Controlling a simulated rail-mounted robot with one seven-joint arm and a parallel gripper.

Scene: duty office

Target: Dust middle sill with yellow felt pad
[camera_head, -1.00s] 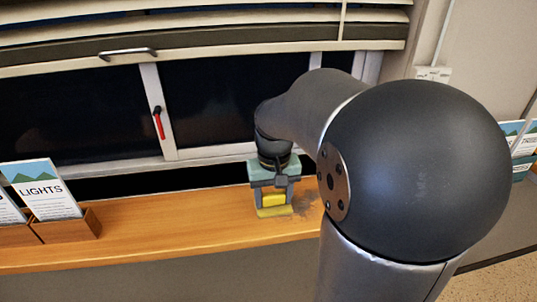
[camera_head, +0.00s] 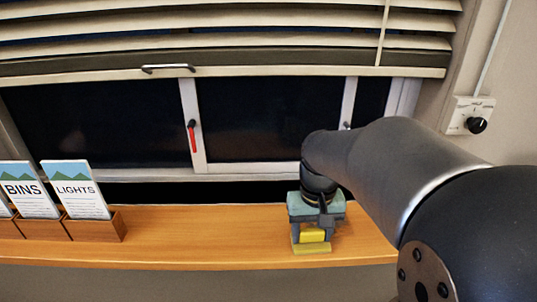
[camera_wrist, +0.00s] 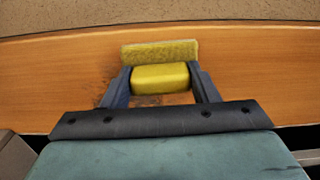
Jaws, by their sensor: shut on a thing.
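The wooden sill (camera_head: 200,240) runs under the window. My gripper (camera_head: 312,236) is above its right part, pointing down, shut on the yellow felt pad (camera_head: 311,248). In the wrist view the pad's yellow block (camera_wrist: 160,78) sits between the two fingers, and its flat felt base (camera_wrist: 160,51) shows beyond them. The pad appears to rest on the sill; exact contact cannot be told. A dark dusty smudge (camera_wrist: 150,100) shows on the wood beside and under the gripper in the wrist view. In the head view my arm and gripper hide part of the sill.
Wooden holders with BINS (camera_head: 28,190) and LIGHTS (camera_head: 75,190) cards stand on the sill's left end. The sill between them and my gripper is clear. Behind are the window with a red handle (camera_head: 192,138) and a lowered blind (camera_head: 230,58). A dial (camera_head: 476,125) is on the right wall.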

